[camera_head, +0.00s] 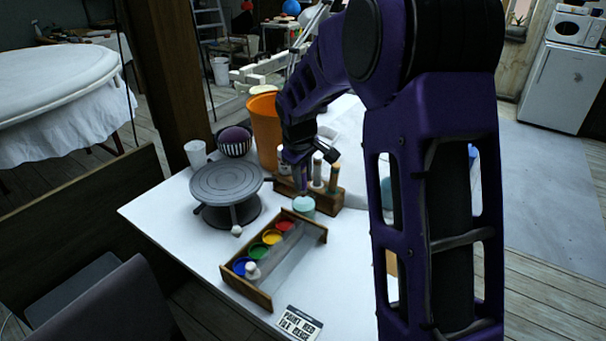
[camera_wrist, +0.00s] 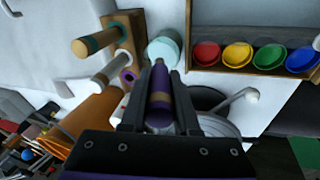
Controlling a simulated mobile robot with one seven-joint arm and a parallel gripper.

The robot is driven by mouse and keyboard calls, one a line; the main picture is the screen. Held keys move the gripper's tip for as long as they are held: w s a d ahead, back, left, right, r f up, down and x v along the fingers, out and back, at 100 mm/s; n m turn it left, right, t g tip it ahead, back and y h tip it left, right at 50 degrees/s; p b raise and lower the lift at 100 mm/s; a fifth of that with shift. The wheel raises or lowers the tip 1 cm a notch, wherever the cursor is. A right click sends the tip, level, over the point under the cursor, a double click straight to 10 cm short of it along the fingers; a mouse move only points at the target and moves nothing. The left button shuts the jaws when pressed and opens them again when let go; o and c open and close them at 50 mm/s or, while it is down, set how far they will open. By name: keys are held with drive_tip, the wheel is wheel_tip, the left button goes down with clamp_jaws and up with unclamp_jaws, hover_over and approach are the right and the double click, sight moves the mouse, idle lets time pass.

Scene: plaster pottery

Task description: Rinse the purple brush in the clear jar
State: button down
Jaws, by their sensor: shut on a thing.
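My gripper (camera_wrist: 160,78) is shut on the purple brush (camera_wrist: 159,98), which sits between its two fingers in the wrist view. In the head view my gripper (camera_head: 300,160) hangs above the pale teal clear jar (camera_head: 304,207), with the brush pointing down towards it. The jar also shows in the wrist view (camera_wrist: 165,46), just beyond the brush's far end. I cannot tell whether the brush tip is inside the jar or above it. A wooden brush block (camera_head: 327,200) stands right behind the jar with other brushes upright in it.
A wooden paint tray (camera_head: 262,298) with blue, green, yellow and red cups lies in front of the jar. A grey turntable (camera_head: 226,183) stands to the left, an orange bucket (camera_head: 264,130) behind. A small sign (camera_head: 298,322) lies at the front. White table (camera_head: 165,215) is bare at left.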

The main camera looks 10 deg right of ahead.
sight(304, 192)
drive_tip(key=shift+f+b, duration=0.35)
drive_tip(key=shift+f, duration=2.05)
drive_tip(key=shift+s+d, duration=0.1)
drive_tip(key=shift+d, duration=0.05)
